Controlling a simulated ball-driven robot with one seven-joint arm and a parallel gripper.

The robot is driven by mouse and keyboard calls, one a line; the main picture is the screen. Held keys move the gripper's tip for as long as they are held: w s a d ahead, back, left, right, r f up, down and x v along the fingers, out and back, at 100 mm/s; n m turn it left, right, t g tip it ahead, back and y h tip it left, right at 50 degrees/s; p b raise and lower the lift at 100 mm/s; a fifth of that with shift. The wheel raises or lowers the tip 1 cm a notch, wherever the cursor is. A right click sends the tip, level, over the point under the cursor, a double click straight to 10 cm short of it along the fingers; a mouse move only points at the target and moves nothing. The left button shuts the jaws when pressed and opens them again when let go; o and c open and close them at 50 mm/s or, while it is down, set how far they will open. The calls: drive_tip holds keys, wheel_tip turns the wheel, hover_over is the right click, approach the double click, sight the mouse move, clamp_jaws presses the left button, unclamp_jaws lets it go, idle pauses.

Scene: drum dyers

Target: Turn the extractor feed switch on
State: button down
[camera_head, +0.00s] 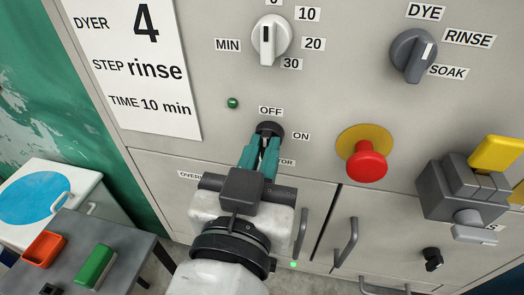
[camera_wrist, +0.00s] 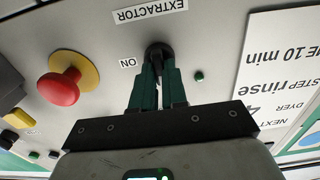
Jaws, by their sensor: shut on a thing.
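The extractor feed switch (camera_head: 267,128) is a small black rotary knob on the grey panel, with an OFF label (camera_head: 270,111) above it and an ON label (camera_head: 300,136) to its right. My gripper (camera_head: 262,143) has its teal fingers closed on the knob from the front. In the wrist view, the switch (camera_wrist: 158,50) sits between the fingertips, and the EXTRACTOR label (camera_wrist: 150,12) shows upside down. The fingers cover much of the knob, so I cannot tell which way it points.
A red push button (camera_head: 366,161) on a yellow plate stands out right of the switch. A white timer knob (camera_head: 269,40) and a grey selector (camera_head: 413,56) are above. A grey box with a yellow lever (camera_head: 495,155) is at right. A small table (camera_head: 115,250) stands lower left.

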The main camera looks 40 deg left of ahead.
drive_tip(key=shift+f+m+b, duration=0.1)
drive_tip(key=shift+m+b, duration=0.2)
drive_tip(key=shift+w+d+f+m+b, duration=0.1)
drive_tip(key=shift+m+b, duration=3.4)
drive_tip(key=shift+m, duration=0.8)
drive_tip(key=shift+d+f+m+b, duration=0.1)
drive_tip(key=shift+m+b, duration=3.35)
drive_tip(key=shift+m, duration=0.85)
drive_tip(key=shift+m, duration=0.3)
drive_tip(key=c, duration=1.2)
unclamp_jaws()
drive_tip(key=shift+o, duration=0.2)
